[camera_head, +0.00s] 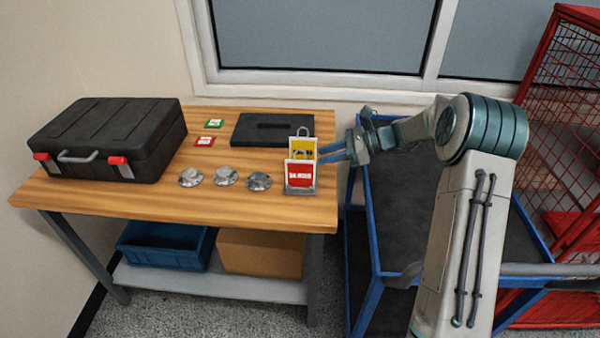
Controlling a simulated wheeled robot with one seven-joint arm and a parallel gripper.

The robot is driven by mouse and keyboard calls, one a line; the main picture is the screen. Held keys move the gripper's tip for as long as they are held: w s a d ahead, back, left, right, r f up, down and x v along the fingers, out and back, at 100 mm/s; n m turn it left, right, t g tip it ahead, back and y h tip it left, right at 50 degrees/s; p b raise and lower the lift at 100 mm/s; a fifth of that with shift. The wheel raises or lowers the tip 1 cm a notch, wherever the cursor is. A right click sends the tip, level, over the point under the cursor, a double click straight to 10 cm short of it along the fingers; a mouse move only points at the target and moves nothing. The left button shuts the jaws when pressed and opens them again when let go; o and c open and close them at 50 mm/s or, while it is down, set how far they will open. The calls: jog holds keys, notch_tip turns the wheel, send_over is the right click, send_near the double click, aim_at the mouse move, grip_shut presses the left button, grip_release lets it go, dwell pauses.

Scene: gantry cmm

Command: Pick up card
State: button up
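A card holder (300,190) stands upright near the right front edge of the wooden workbench. It holds a red card with a white label (300,176) in front and a yellow card (301,148) with dark marks behind it.
A black toolbox (112,132) fills the bench's left end. Several metal discs (224,176) lie along the front, and a flat black case (268,130) at the back. A blue-framed cart (374,230) stands to the right beside a red mesh cage (570,110).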

aim_at(300, 162)
jog(key=p+x, duration=0.1)
jog(key=x, duration=0.7)
jog(key=shift+a+f, duration=0.1)
jog(key=shift+f, duration=0.1)
grip_shut()
